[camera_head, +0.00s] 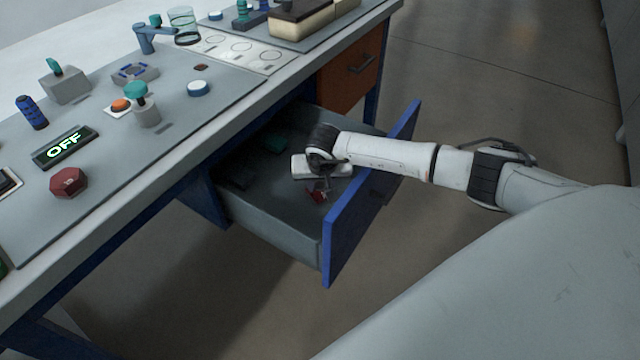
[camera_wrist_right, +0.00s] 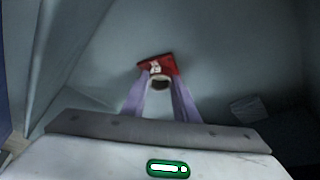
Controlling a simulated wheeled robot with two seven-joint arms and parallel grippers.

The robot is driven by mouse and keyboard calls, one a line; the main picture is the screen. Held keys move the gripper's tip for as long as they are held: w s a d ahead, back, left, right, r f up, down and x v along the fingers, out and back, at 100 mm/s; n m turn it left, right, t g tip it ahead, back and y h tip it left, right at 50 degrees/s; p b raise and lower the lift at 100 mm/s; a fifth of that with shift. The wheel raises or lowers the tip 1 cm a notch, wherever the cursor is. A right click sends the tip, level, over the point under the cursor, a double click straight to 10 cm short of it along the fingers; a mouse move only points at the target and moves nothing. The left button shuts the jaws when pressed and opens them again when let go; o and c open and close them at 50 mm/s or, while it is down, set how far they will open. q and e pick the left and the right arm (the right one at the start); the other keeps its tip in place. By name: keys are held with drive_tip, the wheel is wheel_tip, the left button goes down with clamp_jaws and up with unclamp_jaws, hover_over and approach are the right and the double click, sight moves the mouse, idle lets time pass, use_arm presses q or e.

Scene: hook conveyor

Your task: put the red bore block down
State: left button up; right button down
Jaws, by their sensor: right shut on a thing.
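The red bore block (camera_wrist_right: 157,63) is between the fingertips of my right gripper (camera_wrist_right: 160,85) in the right wrist view. The gripper is shut on it. In the head view the right gripper (camera_head: 320,186) reaches down inside the open drawer (camera_head: 270,218), and a small red part of the block (camera_head: 313,195) shows beneath it. The hand hides most of the block there. I cannot tell whether the block touches the drawer floor. My left gripper is not in view.
The drawer's blue front (camera_head: 345,240) stands pulled out from the bench. A dark teal thing (camera_head: 274,144) lies at the drawer's back. On the bench are a dark red hexagonal block (camera_head: 68,182), an OFF display (camera_head: 64,147) and several other parts. Open floor lies to the right.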

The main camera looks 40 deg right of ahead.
drive_tip(key=shift+f, duration=0.2)
drive_tip(key=c, duration=1.4)
unclamp_jaws()
drive_tip(key=shift+a+r, duration=0.1)
drive_tip(key=shift+r, duration=0.5)
drive_tip(key=p+v, duration=0.2)
drive_tip(key=v, duration=0.9)
drive_tip(key=shift+s, duration=0.2)
